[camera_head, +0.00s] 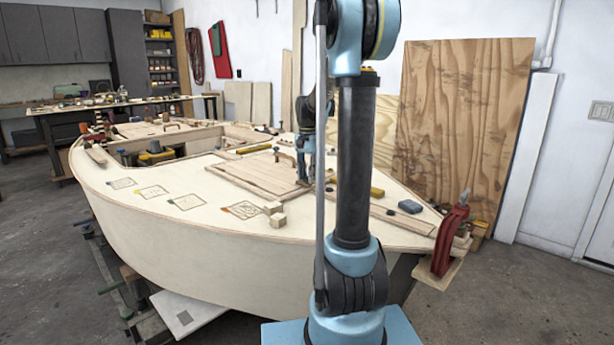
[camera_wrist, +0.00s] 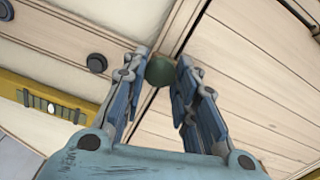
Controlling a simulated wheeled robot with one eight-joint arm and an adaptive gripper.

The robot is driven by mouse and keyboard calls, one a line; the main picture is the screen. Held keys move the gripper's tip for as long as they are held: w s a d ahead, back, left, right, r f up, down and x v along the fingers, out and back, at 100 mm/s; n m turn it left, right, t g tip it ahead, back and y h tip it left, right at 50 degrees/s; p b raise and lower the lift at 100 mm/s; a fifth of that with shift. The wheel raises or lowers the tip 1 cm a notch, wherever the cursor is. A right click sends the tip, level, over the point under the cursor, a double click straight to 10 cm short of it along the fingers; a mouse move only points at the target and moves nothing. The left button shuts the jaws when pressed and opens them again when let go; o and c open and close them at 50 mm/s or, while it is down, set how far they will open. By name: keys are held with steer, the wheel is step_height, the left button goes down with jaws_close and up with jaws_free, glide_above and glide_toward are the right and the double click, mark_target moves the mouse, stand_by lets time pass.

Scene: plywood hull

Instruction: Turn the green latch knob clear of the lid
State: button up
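The green latch knob (camera_wrist: 160,70) is round and lies between my fingertips in the wrist view. My gripper (camera_wrist: 163,68) has one finger on each side of it. The knob nearly fills the gap; I cannot tell whether both fingers press on it. The knob sits by a wooden strip beside planked panels, one of them the lid (camera_wrist: 225,85). Its latch arm is not clear to see. In the head view my gripper (camera_head: 306,168) is low over the deck, at the right side of the planked lid (camera_head: 250,178). The knob cannot be made out there.
In the wrist view two dark round knobs (camera_wrist: 97,62) and a yellow level (camera_wrist: 55,100) lie left of my gripper. In the head view wooden blocks (camera_head: 276,213), a blue-grey block (camera_head: 409,206) and a red clamp (camera_head: 449,235) are on or by the hull.

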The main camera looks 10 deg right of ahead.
steer(key=shift+n, duration=0.4)
steer(key=n, duration=0.3)
steer(key=shift+w+n, duration=0.1)
steer(key=shift+n, duration=0.3)
steer(key=n, duration=0.5)
steer(key=shift+n, duration=0.3)
steer(key=n, duration=0.9)
steer(key=shift+n, duration=0.5)
steer(key=o, duration=1.1)
